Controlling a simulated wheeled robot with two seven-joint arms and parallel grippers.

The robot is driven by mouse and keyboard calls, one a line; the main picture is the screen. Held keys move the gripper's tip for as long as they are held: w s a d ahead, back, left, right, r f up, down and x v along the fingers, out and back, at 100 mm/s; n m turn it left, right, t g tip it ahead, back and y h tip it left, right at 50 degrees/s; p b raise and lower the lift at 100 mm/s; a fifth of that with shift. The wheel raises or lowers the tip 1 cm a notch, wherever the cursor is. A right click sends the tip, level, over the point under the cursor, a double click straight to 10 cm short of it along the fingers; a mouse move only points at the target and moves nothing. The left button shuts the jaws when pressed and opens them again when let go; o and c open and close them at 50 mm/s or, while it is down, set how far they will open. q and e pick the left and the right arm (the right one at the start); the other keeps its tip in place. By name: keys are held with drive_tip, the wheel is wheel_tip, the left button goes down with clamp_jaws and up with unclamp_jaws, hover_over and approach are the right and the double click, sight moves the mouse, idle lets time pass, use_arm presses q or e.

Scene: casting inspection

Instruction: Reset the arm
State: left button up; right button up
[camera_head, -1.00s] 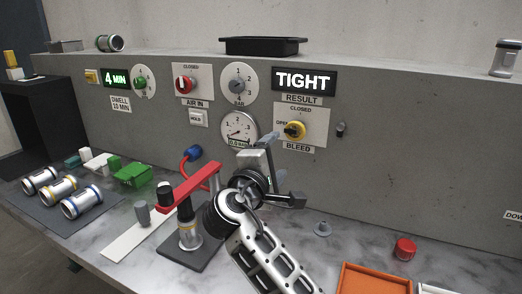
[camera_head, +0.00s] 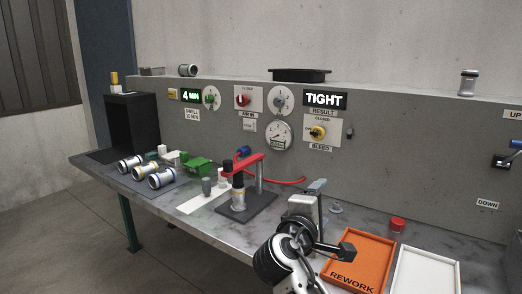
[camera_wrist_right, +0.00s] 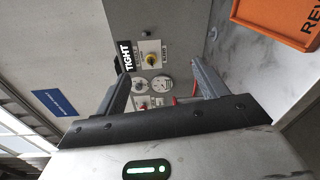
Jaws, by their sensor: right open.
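My left gripper is in neither view.
The orange REWORK tray (camera_head: 333,272) and a white tray (camera_head: 400,278) lie at the bench's right. A red cap (camera_head: 397,224) sits behind them. The red clamp fixture (camera_head: 240,164) holds a casting on a dark base. Several castings (camera_head: 161,177) lie on a mat at left.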

drive_tip(key=s+f+m+g+y, duration=0.15)
drive_tip(key=s+f+y, duration=0.25)
drive_tip(key=f, duration=0.8)
drive_tip(key=s+f+m+g+y, duration=0.15)
drive_tip(key=s+f+y, duration=0.3)
drive_tip(key=f, duration=0.75)
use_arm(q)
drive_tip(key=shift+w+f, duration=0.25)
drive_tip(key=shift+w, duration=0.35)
use_arm(e)
drive_tip(key=s+d+f+m+g+y, duration=0.1)
drive_tip(key=s+f+m, duration=0.3)
drive_tip(key=s, duration=0.5)
drive_tip(key=s+d+f+m+y, duration=0.2)
drive_tip(key=s+f+m, duration=0.2)
drive_tip(key=s, duration=0.6)
drive_tip(key=shift+f+g, duration=0.15)
drive_tip(key=shift+g, duration=0.25)
